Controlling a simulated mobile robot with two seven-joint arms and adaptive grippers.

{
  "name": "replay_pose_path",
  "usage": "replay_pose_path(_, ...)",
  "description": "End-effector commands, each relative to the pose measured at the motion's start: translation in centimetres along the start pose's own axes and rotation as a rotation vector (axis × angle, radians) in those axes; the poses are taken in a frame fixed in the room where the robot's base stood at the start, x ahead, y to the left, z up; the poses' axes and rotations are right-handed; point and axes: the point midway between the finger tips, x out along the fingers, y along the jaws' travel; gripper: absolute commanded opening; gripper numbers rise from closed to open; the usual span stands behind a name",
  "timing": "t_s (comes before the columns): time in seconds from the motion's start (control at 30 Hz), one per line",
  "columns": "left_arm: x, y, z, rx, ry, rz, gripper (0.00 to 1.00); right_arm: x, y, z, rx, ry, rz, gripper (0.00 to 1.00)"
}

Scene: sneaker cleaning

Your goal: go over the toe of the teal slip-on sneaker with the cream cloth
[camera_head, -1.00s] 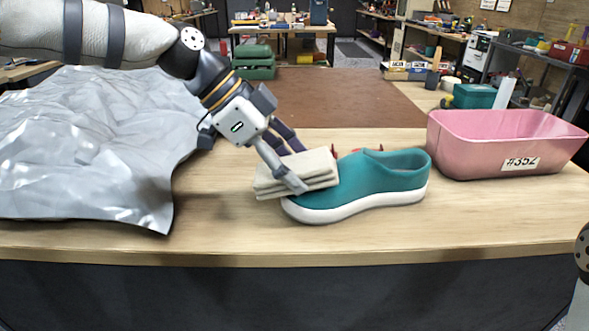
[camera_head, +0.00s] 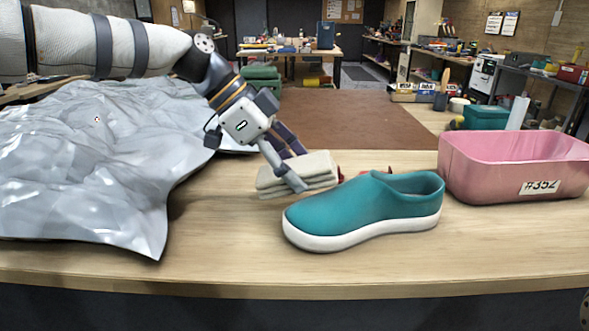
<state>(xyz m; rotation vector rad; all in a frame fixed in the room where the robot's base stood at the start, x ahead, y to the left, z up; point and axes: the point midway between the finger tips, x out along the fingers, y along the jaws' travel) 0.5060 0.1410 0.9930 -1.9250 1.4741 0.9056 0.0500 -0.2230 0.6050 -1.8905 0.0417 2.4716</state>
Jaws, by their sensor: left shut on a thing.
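The teal slip-on sneaker (camera_head: 345,212) with a white sole stands upright on the wooden table, its toe to the left and its heel to the right. The toe is fully in sight. My left gripper (camera_head: 287,172) is shut on the folded cream cloth (camera_head: 310,165), a thick stack of layers. The cloth is just behind the toe, on its far side. I cannot tell whether the cloth touches the shoe or the table.
A pink bin (camera_head: 510,165) labelled #352 stands on the right of the table. A crumpled silver sheet (camera_head: 90,160) covers the left. Small red items (camera_head: 376,170) behind the sneaker are mostly hidden. Bare table (camera_head: 210,260) lies in front.

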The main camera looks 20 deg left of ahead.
Motion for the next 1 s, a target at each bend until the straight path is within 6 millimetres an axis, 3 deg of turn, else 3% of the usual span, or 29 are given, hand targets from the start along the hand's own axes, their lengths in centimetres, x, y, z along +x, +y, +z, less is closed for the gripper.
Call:
replay_pose_path(0.4, -5.1, 0.0, -2.2, 0.004, 0.002, -0.006, 0.3, -2.0, -0.1, -1.2, 0.0, 0.059, -0.002, 0.4)
replay_pose_path(0.83, -5.6, 0.0, -2.4, 0.0, 0.001, -0.001, 0.3, -2.1, -0.1, -1.2, 0.0, 0.062, -0.002, 0.4)
replay_pose_path(1.0, -7.2, 0.0, -3.1, 0.003, 0.001, -0.005, 0.3, -2.5, -0.1, -1.5, -0.001, 0.075, -0.003, 0.4)
